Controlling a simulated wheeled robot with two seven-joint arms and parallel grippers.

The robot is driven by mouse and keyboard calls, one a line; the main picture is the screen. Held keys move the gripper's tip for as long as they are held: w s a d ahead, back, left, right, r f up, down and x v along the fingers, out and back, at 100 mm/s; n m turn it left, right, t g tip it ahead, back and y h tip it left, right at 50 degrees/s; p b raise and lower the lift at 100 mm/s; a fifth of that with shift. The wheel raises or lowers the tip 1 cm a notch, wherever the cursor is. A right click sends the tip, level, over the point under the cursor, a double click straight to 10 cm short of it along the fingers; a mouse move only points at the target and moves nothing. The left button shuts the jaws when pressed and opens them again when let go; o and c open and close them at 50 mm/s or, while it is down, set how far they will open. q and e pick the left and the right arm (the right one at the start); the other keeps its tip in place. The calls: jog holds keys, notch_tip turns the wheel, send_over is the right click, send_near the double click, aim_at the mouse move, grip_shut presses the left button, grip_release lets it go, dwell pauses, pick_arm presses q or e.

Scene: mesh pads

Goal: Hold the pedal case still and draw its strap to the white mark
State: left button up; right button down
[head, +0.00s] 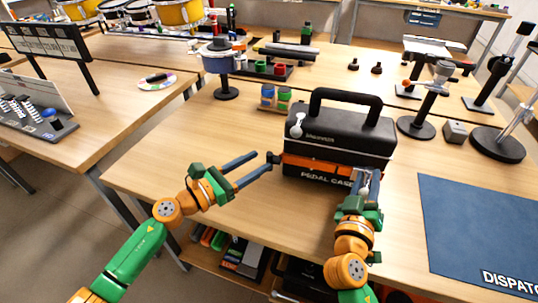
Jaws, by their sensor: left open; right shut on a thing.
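The black pedal case (350,133) stands upright on the table, with a handle on top. An orange strap (318,164) runs across its front, and a dark tab (273,157) sticks out past the case's left side. A small white spot (296,131) shows on the case's left end; I cannot tell if it is the white mark. My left gripper (264,160) is open, its fingertips close to the dark tab; contact is unclear. My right gripper (367,178) is shut at the case's front right, seemingly on the case; its fingers hide the strap's right part.
A blue mat (470,225) lies at the right. Black stands (416,127) and a grey block (455,131) are right of the case. Small blue and green jars (275,95) stand behind its left end. The table left of the case is mostly clear.

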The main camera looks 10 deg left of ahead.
aim_at(267, 157)
pick_arm(q)
jog(key=x, duration=0.4)
jog(key=shift+w+d, duration=0.2)
jog(key=shift+d, duration=0.05)
grip_shut()
dwell(1.1)
